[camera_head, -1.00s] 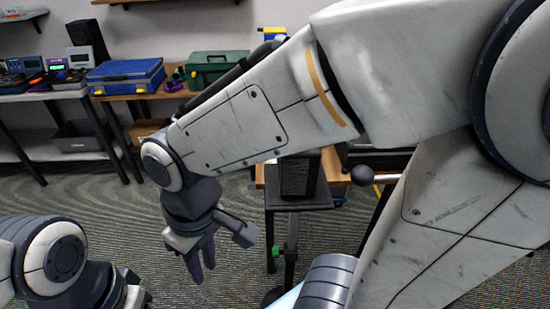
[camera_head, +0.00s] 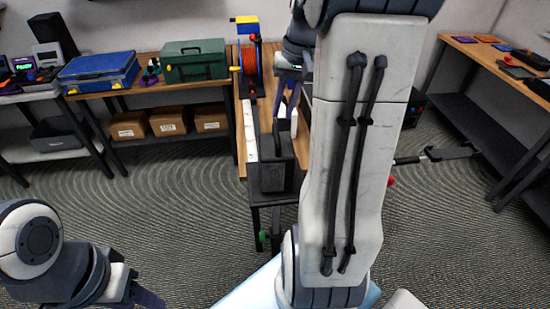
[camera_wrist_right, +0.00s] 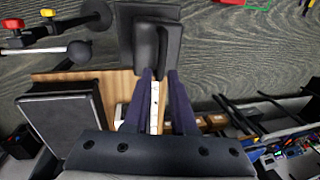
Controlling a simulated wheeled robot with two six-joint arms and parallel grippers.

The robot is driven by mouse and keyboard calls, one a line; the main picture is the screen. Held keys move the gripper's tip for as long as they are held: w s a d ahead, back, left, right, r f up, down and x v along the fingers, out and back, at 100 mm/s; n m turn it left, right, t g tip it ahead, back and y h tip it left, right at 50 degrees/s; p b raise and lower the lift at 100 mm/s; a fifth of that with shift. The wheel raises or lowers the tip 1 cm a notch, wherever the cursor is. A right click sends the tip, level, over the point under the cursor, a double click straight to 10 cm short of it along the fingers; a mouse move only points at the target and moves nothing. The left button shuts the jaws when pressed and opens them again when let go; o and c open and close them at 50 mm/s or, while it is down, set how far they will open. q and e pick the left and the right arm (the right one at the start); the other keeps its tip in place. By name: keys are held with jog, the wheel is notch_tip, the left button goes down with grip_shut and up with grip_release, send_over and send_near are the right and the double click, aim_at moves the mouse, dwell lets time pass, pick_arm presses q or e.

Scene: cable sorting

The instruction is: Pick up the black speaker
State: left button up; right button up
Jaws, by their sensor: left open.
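A black box with a dark front, which looks like the black speaker (camera_head: 272,165), stands upright at the near end of the central table. In the right wrist view the speaker (camera_wrist_right: 152,45) shows just beyond the fingertips. My right gripper (camera_head: 286,108) is above the table behind the speaker, fingers pointing down. In the wrist view its two purple fingers (camera_wrist_right: 159,75) are apart with the white strip showing between them, and nothing is held. Whether a fingertip touches the speaker I cannot tell. My left gripper (camera_head: 145,298) is open at the lower left, partly cut off by the frame.
A larger black box (camera_wrist_right: 62,120) is left in the wrist view. A green toolbox (camera_head: 195,62) and blue case (camera_head: 98,72) are behind. My right arm hides the table's right side.

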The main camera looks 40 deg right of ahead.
aim_at(276, 132)
jog(key=shift+w+a+f, duration=0.1)
jog(key=shift+a+f, duration=0.05)
jog(key=shift+f, duration=0.4)
jog(key=shift+w+a+f, duration=0.1)
jog(key=shift+f, duration=0.45)
jog(key=shift+s+a+f+p, duration=0.1)
jog(key=shift+a+f+p, duration=0.1)
jog(key=shift+f+p, duration=0.3)
jog(key=f, duration=0.2)
jog(key=a+f+p, duration=0.1)
jog(key=shift+f, duration=0.75)
jog(key=shift+c, duration=0.2)
grip_shut()
jog(key=shift+w+r, duration=0.15)
jog(key=shift+w, duration=0.05)
